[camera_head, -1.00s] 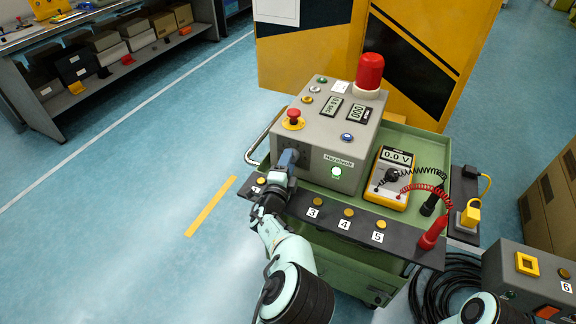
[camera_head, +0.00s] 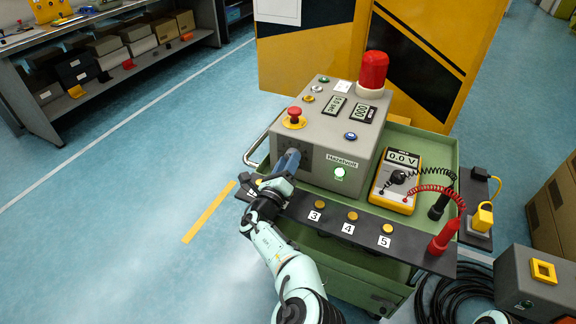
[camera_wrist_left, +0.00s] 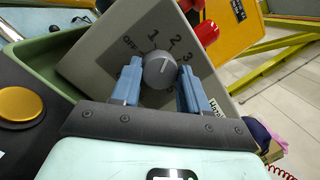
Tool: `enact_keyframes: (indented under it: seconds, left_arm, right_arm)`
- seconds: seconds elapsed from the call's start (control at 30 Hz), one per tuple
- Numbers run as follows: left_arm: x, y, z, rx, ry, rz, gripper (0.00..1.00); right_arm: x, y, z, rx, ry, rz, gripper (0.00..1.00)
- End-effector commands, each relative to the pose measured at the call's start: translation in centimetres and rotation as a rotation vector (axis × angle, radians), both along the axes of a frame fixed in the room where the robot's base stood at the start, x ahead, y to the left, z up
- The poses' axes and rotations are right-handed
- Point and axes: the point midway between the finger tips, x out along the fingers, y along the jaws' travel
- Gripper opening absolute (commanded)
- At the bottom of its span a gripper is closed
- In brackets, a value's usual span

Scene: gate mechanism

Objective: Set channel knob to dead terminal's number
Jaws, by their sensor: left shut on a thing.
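The grey channel knob (camera_wrist_left: 159,71) shows in the left wrist view on the grey box's side, with a printed scale of OFF, 1, 2, 3 around it. Its white mark appears to point near 2. My left gripper (camera_head: 288,160) has its blue fingers on both sides of the knob and is shut on it (camera_wrist_left: 158,85). The head view hides the knob behind the gripper. Brass terminals 3 (camera_head: 320,204), 4 (camera_head: 352,216) and 5 (camera_head: 387,228) line the dark strip; my arm covers part of the lower-numbered end. The yellow meter (camera_head: 398,181) reads 0.0 V. My right gripper is out of view.
The grey box (camera_head: 326,130) carries a red stop button (camera_head: 294,115), a red beacon (camera_head: 372,72) and a lit green lamp (camera_head: 339,173). Red (camera_head: 444,237) and black (camera_head: 438,207) probes stand right of the meter. Black cable lies on the floor at the lower right.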

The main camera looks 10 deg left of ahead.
Motion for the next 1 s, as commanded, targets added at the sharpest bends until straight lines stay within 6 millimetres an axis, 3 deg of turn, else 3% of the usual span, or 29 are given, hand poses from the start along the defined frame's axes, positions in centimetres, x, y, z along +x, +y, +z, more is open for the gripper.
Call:
enact_keyframes:
  seconds: [1.0]
  left_arm:
    - [0.1, 0.1, -0.1, 0.941, -0.224, -0.003, 0.14]
  right_arm:
    - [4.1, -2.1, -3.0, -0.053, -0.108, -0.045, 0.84]
